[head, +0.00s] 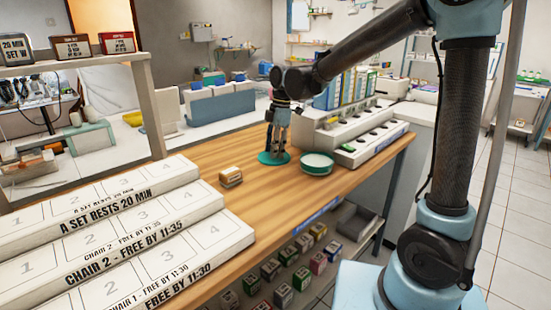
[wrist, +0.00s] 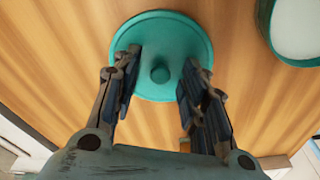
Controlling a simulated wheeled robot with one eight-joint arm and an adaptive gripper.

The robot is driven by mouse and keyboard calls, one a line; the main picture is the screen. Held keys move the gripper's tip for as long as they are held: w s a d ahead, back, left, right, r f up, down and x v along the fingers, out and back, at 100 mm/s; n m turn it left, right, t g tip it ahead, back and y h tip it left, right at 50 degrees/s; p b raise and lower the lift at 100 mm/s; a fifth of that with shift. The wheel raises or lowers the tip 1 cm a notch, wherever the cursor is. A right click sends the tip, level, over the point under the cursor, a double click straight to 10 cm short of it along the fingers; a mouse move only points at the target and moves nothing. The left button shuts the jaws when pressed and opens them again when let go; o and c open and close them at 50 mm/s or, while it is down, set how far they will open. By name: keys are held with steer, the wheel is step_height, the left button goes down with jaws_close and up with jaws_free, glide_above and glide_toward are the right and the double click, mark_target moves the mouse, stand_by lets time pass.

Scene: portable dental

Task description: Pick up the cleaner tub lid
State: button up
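The cleaner tub lid (head: 264,159) is a round teal disc lying on the wooden counter. In the wrist view the lid (wrist: 160,30) shows a small round knob (wrist: 160,73) at its middle. My gripper (head: 275,152) points down over the lid. In the wrist view my gripper (wrist: 160,65) is open, with one finger on each side of the knob and a gap to it on both sides. Whether the fingertips touch the disc cannot be told. The teal tub (head: 316,168), with a pale inside, stands open just right of the lid.
A grey-white rack unit (head: 350,135) with dark slots stands behind and right of the tub. A small tan-and-white block (head: 231,177) sits on the counter left of the lid. White numbered stepped trays (head: 150,245) fill the near left. Bare counter (head: 290,195) lies in front of the lid.

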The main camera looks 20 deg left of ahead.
steer(key=c, duration=0.8)
steer(key=shift+o, duration=0.2)
